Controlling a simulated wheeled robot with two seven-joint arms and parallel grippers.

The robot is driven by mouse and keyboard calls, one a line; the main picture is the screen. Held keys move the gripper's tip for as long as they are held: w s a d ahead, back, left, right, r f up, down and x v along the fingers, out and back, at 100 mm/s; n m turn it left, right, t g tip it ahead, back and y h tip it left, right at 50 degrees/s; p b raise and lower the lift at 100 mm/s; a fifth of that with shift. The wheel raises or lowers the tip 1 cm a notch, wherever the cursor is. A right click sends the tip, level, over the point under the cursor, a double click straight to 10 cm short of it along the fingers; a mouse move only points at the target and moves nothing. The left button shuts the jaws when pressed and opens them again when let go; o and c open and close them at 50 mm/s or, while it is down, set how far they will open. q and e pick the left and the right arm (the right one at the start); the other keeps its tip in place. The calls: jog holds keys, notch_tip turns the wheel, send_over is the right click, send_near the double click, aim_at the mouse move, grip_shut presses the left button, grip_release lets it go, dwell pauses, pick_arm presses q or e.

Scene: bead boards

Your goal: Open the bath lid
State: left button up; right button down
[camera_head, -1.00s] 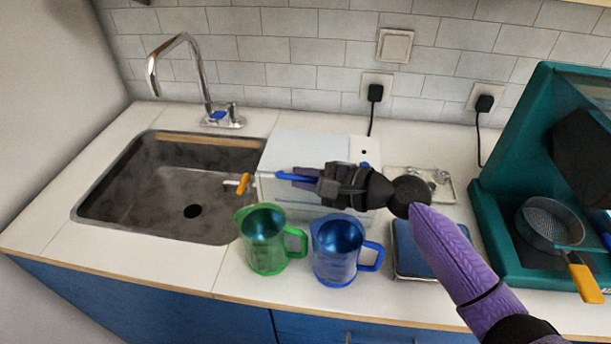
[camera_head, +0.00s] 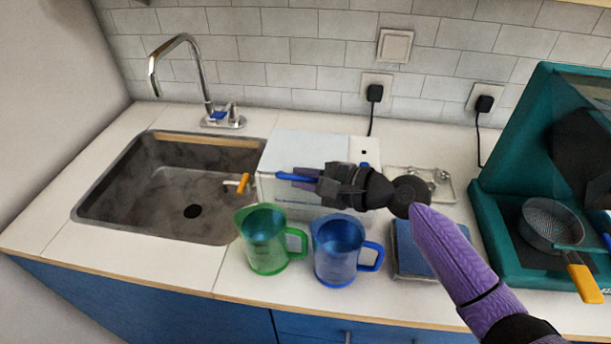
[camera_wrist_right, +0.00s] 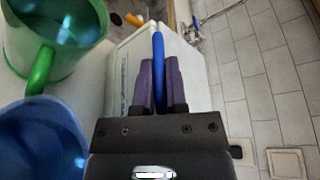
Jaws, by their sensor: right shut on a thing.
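The bath is a white box (camera_head: 285,195) on the counter between the sink and the wall sockets, with a pale flat lid (camera_head: 305,147) on top. A blue handle (camera_head: 290,177) sticks out to the left at its front. My right gripper (camera_head: 306,179) reaches in from the right and is shut on the blue handle. In the right wrist view the purple fingers (camera_wrist_right: 158,85) lie on both sides of the blue handle (camera_wrist_right: 158,50). The gripper hides part of the bath's front. I cannot tell whether the lid is raised. My left gripper is not in view.
A green jug (camera_head: 264,240) and a blue jug (camera_head: 337,250) stand close in front of the bath. The sink (camera_head: 110,200) is to the left. A blue-topped device (camera_head: 408,250) and a clear tray (camera_head: 440,190) are to the right, then a teal station (camera_head: 490,240).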

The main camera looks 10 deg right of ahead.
jog(key=r+m+p, duration=0.1)
jog(key=r+p, duration=0.1)
jog(key=p, duration=0.1)
jog(key=w+r+m+g+p, duration=0.1)
jog(key=r+p, duration=0.1)
jog(key=p, duration=0.1)
jog(key=w+r+m+p, duration=0.1)
jog(key=r+p, duration=0.1)
jog(key=p, duration=0.2)
jog(key=shift+d+r+g, duration=0.3)
jog(key=shift+r+g, duration=0.1)
jog(key=shift+w+d+r+m+g+p, duration=0.2)
jog(key=shift+w+r+m+g+p, duration=0.1)
jog(key=shift+w+r+m+p, duration=0.3)
jog(key=shift+w+d+r, duration=0.15)
jog(key=shift+w+r, duration=0.25)
jog(key=shift+r, duration=0.1)
